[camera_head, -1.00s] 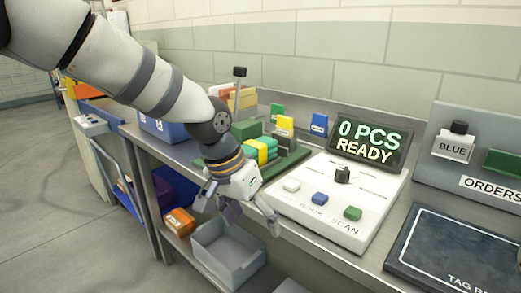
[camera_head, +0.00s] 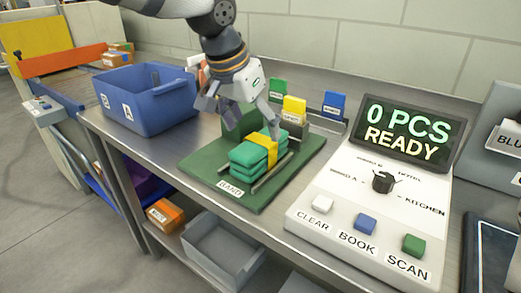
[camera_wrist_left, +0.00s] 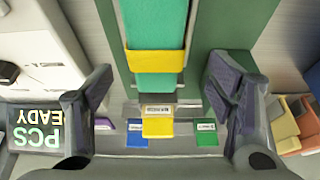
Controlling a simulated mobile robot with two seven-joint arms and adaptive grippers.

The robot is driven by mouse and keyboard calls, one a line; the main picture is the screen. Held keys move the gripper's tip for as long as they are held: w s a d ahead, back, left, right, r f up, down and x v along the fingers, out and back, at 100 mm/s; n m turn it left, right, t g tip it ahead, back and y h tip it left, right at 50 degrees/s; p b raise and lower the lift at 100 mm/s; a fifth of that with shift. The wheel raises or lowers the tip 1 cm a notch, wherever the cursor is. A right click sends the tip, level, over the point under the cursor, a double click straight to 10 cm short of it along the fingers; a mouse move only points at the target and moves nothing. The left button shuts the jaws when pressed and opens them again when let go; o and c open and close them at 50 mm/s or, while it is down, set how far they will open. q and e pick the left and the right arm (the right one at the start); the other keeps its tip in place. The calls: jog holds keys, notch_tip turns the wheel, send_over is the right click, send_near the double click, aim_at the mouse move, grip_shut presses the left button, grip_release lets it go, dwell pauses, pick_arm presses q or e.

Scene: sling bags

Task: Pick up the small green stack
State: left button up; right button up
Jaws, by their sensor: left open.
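The small green stack (camera_head: 253,156) is several folded teal-green pieces with a yellow band around them. It lies on a dark green board (camera_head: 208,170) marked BAND, between low metal rails. My left gripper (camera_head: 238,112) is open and empty, above and behind the stack in the head view. In the left wrist view the stack (camera_wrist_left: 155,25) lies below, lined up with the gap between the two spread fingers (camera_wrist_left: 157,85). The fingers do not appear to touch it. My right gripper is not in view.
A blue bin (camera_head: 150,105) stands left of the board. The console (camera_head: 345,215) with knob, buttons and a screen (camera_head: 408,130) is to the right. Green, yellow and blue tags (camera_head: 293,108) stand behind the stack. A grey bin (camera_head: 225,255) sits below the bench edge.

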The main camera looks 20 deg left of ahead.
aim_at(260, 140)
pick_arm(q)
jog(key=x, duration=0.5)
jog(key=shift+d+f, duration=0.2)
jog(key=shift+f, duration=0.2)
jog(key=shift+r, duration=0.1)
jog(key=shift+c, duration=0.2)
jog(key=c, duration=1.4)
